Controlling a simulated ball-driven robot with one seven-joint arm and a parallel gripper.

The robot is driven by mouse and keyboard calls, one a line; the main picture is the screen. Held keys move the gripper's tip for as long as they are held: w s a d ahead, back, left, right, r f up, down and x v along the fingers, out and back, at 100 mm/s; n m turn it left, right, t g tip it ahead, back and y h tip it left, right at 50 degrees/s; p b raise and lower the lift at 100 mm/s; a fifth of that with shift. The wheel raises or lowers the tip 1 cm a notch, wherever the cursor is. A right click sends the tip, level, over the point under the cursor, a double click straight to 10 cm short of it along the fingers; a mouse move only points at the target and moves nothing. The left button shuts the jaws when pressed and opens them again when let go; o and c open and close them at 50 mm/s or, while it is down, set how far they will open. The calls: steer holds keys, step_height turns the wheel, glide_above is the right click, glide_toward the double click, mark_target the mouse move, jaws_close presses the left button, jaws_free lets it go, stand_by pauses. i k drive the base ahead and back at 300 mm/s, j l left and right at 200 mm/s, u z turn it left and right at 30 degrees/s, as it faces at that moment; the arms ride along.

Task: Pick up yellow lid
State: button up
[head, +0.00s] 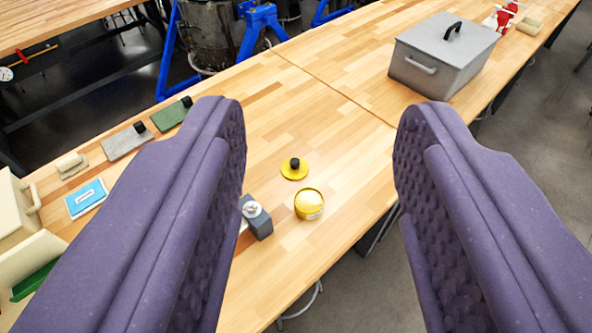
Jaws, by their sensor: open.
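The yellow lid (294,172) is a flat round disc with a black knob on top. It lies on the wooden table, in the middle of the view. A round yellow tin (309,204) stands just in front of it, a little to the right. My gripper (319,110) is open, with two thick purple padded fingers at left and right. Nothing is between the finger pads; the lid shows in the gap between them, farther off on the table below. The lid is fully in view.
A dark block with a light knob (257,217) is left of the tin, partly behind my left finger. A grey metal box (444,60) stands at the back right. Grey (126,141) and green (171,114) plates and a blue booklet (86,198) lie left. The table behind the lid is clear.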

mark_target(294, 169)
steer(key=i+l+u, duration=0.45)
steer(key=i+l, duration=0.15)
steer(key=i+l+u, duration=0.25)
steer(key=l, duration=0.2)
steer(key=i+l+u, duration=0.2)
steer(key=l, duration=0.25)
steer(key=i+l+u, duration=0.25)
steer(key=l, duration=0.2)
